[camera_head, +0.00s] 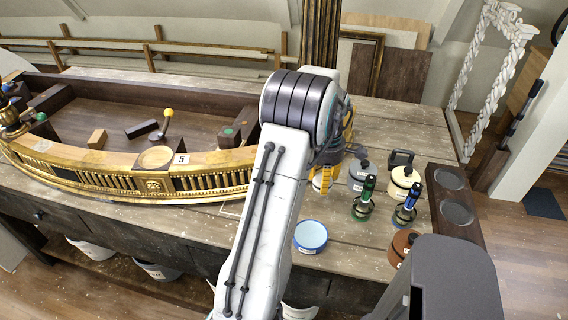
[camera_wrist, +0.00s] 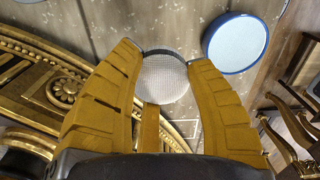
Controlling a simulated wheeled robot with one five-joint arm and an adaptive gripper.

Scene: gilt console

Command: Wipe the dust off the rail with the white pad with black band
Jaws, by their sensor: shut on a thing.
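My gripper (camera_wrist: 163,82) is shut on a round pale pad with a mesh-like face, the white pad (camera_wrist: 163,76); a thin dark line shows at its far edge. In the head view my gripper (camera_head: 322,180) is over the tabletop, just right of the console, partly hidden by my arm; I cannot make out the pad there. The gilt curved rail (camera_head: 205,186) runs along the console's front, and in the wrist view it (camera_wrist: 60,88) lies left of and below the pad. The pad appears apart from the rail. Dust on the rail is too small to tell.
A blue-rimmed round tin (camera_head: 311,236) sits near the table's front edge. Right of my gripper stand a grey canister (camera_head: 362,174), a cream canister (camera_head: 402,184), two dark-handled tools (camera_head: 363,205) and a brown round piece (camera_head: 401,247). A dark tray (camera_head: 464,235) lies at the right edge.

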